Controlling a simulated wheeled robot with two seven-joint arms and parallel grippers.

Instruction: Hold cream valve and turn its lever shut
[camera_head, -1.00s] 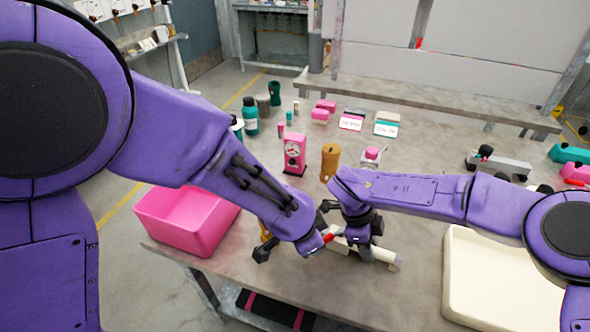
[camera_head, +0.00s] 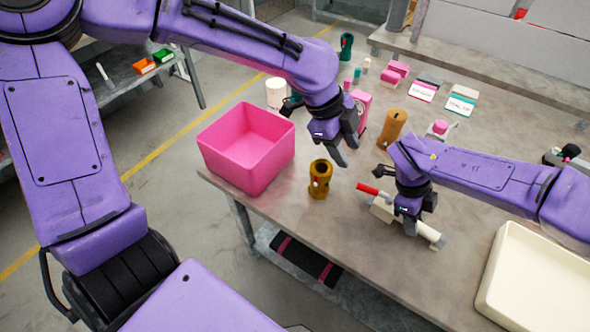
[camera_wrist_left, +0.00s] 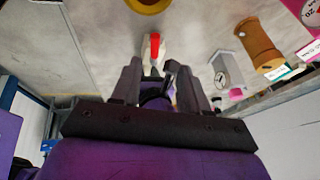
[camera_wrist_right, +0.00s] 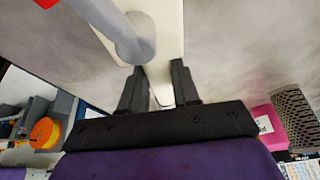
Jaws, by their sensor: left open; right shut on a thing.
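The cream valve (camera_head: 431,234) lies on the table near its front edge; it also shows in the right wrist view (camera_wrist_right: 166,14). Its red lever (camera_head: 368,189) points to the upper left in the head view. In the right wrist view the lever's grey arm (camera_wrist_right: 115,28) slants across the valve body. My right gripper (camera_head: 407,222) is shut on the valve body. My left gripper (camera_head: 340,152) is open and empty above the table, up and left of the lever. In the left wrist view the red lever (camera_wrist_left: 154,46) shows beyond the fingers, apart from them.
A brass fitting (camera_head: 319,180) stands at the table's front edge, below my left gripper. A pink bin (camera_head: 250,150) is left of it. A pink box (camera_head: 360,108) and a brown cylinder (camera_head: 392,128) stand behind. A cream tray (camera_head: 500,285) lies at the right.

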